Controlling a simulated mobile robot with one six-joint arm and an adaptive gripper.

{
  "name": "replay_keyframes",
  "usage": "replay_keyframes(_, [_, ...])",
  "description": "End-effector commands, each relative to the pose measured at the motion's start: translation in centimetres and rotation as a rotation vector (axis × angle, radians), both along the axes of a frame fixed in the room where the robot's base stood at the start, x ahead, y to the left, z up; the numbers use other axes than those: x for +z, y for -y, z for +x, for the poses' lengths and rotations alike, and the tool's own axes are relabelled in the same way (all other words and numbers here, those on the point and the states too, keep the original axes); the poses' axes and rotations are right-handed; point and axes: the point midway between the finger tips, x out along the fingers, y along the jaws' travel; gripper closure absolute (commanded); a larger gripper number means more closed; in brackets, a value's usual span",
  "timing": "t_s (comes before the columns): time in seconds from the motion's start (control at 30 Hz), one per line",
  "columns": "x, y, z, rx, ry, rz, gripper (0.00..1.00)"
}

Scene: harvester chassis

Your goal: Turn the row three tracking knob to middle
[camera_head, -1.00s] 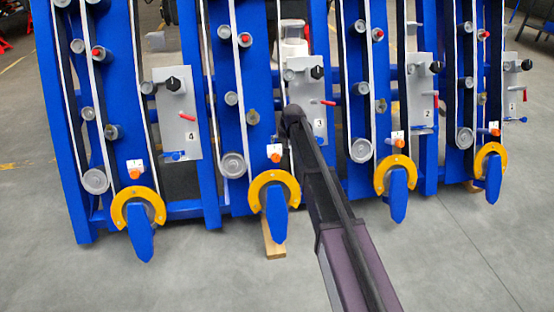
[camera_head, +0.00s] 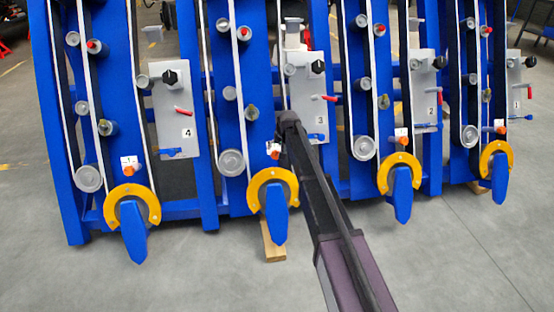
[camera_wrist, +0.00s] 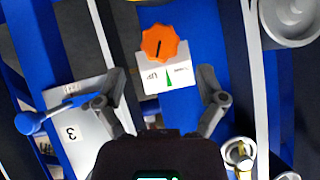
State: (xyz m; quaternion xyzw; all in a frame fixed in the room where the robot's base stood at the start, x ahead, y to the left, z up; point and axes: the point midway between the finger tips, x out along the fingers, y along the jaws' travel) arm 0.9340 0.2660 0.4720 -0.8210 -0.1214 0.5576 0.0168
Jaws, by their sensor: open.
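The row three tracking knob (camera_wrist: 159,43) is an orange scalloped knob on a small white plate (camera_wrist: 178,82) in the wrist view. A black line on the knob runs nearly up and down the picture, slightly slanted. I see no contact. In the head view, the knob (camera_head: 273,154) is small, beside my arm's dark end.
The grey row three panel (camera_head: 320,122) has a black knob (camera_head: 318,67) and a red lever (camera_head: 330,98). A blue-handled lever (camera_wrist: 30,122) is close to my left finger. A grey roller (camera_wrist: 291,18) stands upper right. Similar rows flank row three.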

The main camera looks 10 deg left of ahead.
Motion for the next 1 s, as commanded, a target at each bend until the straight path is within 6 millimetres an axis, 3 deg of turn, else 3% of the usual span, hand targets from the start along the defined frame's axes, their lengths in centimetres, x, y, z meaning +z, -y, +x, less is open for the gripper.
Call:
replay_keyframes(0.5, [-4.1, -1.0, 1.5, 0.000, 0.000, 0.000, 0.11])
replay_keyframes(1.0, [-4.8, -1.2, 1.8, 0.001, 0.000, 0.000, 0.11])
